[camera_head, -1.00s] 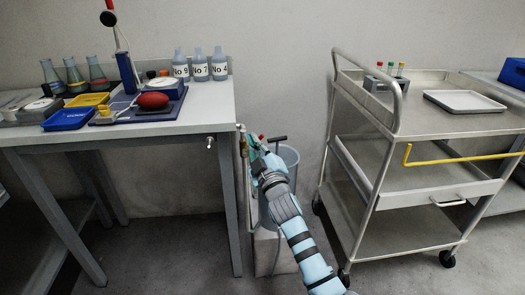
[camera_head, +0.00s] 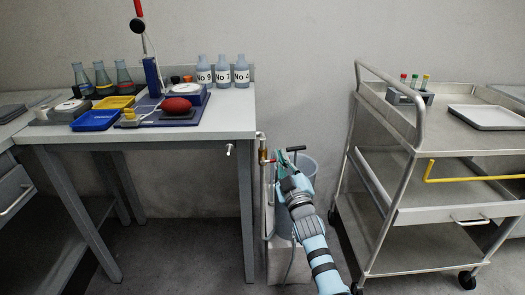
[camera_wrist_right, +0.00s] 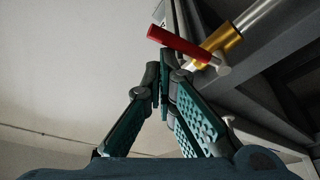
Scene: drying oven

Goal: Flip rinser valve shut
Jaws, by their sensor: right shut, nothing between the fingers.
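The rinser valve (camera_head: 263,155) is a small brass fitting on a thin pale pipe beside the right end of the bench. In the right wrist view its brass body (camera_wrist_right: 222,39) sits on a metal pipe, and its red lever (camera_wrist_right: 178,44) points left, crosswise to the pipe. My right gripper (camera_head: 281,160) is just right of the valve in the head view. In the right wrist view its fingertips (camera_wrist_right: 162,78) are together and empty, just below the lever; I cannot tell whether they touch it. My left gripper is not in view.
The bench (camera_head: 225,120) carries flasks, bottles, trays and a stand. A grey bin (camera_head: 307,166) stands behind my right gripper, with a dark T-shaped handle near it. A metal cart (camera_head: 395,215) stands to the right. Some floor between bench and cart is free.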

